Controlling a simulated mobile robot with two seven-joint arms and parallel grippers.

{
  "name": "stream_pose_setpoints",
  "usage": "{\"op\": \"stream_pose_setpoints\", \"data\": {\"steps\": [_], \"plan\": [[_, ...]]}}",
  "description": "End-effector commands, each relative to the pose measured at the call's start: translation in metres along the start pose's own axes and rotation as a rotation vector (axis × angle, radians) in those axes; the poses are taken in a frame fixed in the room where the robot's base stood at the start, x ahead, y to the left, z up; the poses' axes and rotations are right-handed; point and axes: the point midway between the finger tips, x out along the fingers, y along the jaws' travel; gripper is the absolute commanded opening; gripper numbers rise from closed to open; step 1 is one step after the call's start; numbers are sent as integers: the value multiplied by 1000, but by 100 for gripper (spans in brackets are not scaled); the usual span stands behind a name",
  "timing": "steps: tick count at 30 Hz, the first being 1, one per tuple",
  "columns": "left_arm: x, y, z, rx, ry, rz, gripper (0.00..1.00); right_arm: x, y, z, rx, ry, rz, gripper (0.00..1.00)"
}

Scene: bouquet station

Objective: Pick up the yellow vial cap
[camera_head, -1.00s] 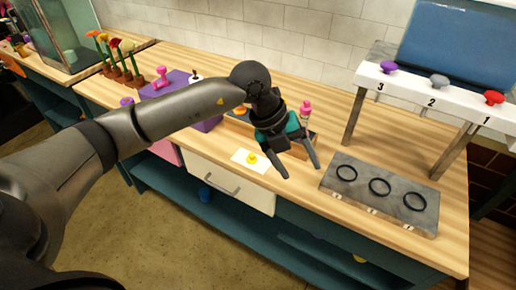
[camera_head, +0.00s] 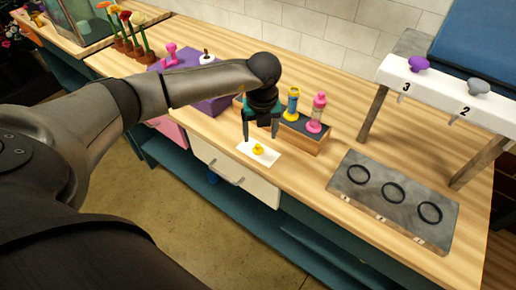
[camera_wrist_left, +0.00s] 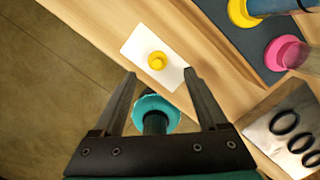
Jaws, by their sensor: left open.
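The yellow vial cap (camera_head: 258,149) lies on a white card (camera_head: 271,158) near the front edge of the wooden counter. In the left wrist view the cap (camera_wrist_left: 157,60) sits on the white card (camera_wrist_left: 140,40), ahead of the fingertips. My left gripper (camera_head: 260,138) is open and empty, pointing down just behind the cap in the head view. The left wrist view shows its two fingers (camera_wrist_left: 160,74) spread apart, with the cap beyond them and nothing between the tips. My right gripper is not in view.
A holder (camera_head: 304,138) with a yellow-ended vial (camera_head: 293,104) and a pink-capped vial (camera_head: 317,113) stands right of the gripper. Further right lies a grey slab (camera_head: 349,193) with three black rings.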

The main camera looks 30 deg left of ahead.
Motion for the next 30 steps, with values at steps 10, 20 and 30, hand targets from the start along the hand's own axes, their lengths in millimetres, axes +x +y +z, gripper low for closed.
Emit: {"op": "stream_pose_setpoints", "data": {"steps": [10, 20, 30], "plan": [[41, 5, -3, 0, 3, 1, 76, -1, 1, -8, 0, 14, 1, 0], [55, 5, -2, 1, 1, -1, 76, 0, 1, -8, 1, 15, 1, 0], [54, 5, -2, 1, 1, -1, 45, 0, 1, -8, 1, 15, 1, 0]]}}
